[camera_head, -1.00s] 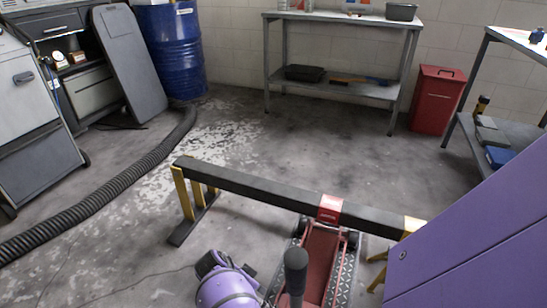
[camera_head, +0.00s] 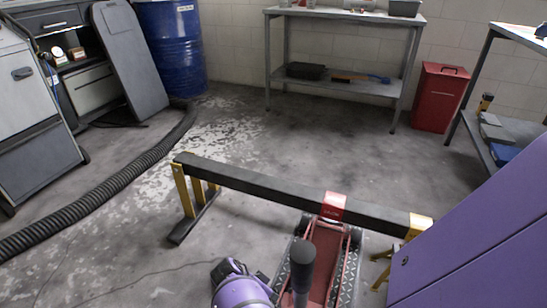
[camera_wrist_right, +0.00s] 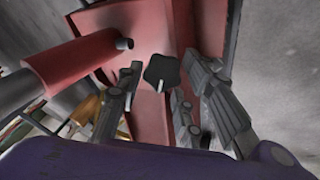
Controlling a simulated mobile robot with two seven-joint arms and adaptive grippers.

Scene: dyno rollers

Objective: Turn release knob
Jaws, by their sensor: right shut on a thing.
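A black lobed release knob (camera_wrist_right: 160,72) with a pale mark shows in the right wrist view, against the red body of the floor jack (camera_wrist_right: 148,30). My right gripper (camera_wrist_right: 160,95) is closed around the knob, with dark fingers on both sides of it. In the head view the red jack (camera_head: 325,250) stands under the dark beam, its dark handle (camera_head: 302,268) pointing up toward me. The knob is not visible in the head view. A purple part of my arm shows at the bottom, left of the handle. No left gripper fingers are in view.
The dark beam (camera_head: 270,190) on yellow stands crosses above the jack. A ribbed hose (camera_head: 110,190) lies on the floor at left. A grey workbench (camera_head: 345,85), red bin (camera_head: 438,97) and blue drum (camera_head: 172,50) stand behind. My large purple arm link fills the lower right.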

